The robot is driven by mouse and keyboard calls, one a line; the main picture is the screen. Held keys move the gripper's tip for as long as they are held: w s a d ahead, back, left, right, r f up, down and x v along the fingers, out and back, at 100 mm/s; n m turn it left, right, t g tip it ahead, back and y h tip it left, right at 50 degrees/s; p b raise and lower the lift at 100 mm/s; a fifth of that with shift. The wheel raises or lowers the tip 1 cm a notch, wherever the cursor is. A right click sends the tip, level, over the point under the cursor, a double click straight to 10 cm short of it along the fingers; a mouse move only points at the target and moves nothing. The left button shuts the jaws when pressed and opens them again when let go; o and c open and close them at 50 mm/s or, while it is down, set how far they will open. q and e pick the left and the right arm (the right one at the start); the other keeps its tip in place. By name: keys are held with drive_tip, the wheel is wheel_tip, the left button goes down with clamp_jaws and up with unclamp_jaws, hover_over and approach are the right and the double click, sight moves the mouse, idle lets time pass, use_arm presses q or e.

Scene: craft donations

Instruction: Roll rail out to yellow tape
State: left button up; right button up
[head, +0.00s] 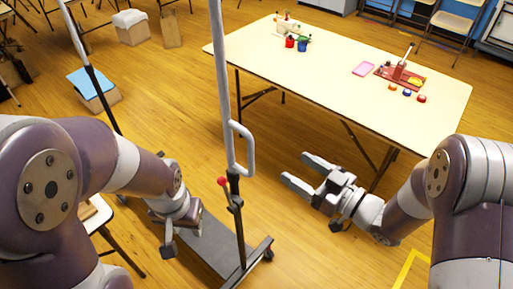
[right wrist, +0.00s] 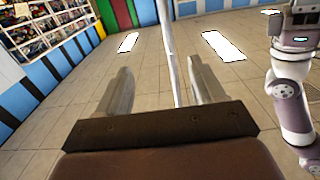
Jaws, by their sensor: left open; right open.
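The rail (head: 222,95) is a tall grey-metal frame with a loop handle (head: 243,148) on its near upright. A red-knobbed lever (head: 222,181) sits lower on that upright, above a dark base shelf (head: 205,243) on casters. Yellow tape (head: 405,268) lies on the floor at the bottom right. My right gripper (head: 294,168) is open and empty, to the right of the handle and apart from it. In the right wrist view a thin upright (right wrist: 170,50) shows between the open fingers (right wrist: 163,75). My left gripper (head: 178,228) is over the base shelf, open, with its jaws partly hidden.
A cream table (head: 340,85) with craft items stands behind my right gripper. A cardboard box with blue on top (head: 93,88) and another box (head: 130,28) stand at the left. Folding chairs line the back right. Wooden floor between rail and tape looks clear.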

drive_tip(key=b, duration=0.1)
approach(253, 146)
drive_tip(key=w+a, duration=0.1)
drive_tip(key=a, duration=0.2)
drive_tip(key=x, duration=0.4)
drive_tip(key=b+x, duration=0.1)
drive_tip(key=x, duration=0.3)
drive_tip(key=shift+w+d, duration=0.25)
drive_tip(key=shift+w, duration=0.1)
drive_tip(key=shift+d, duration=0.15)
drive_tip(key=shift+c, duration=0.6)
use_arm(q)
drive_tip(key=shift+s+a+f, duration=0.2)
drive_tip(key=shift+a+f, duration=0.05)
drive_tip(key=shift+f, duration=0.35)
drive_tip(key=shift+s+a+f, duration=0.2)
drive_tip(key=shift+f, duration=0.35)
use_arm(e)
clamp_jaws()
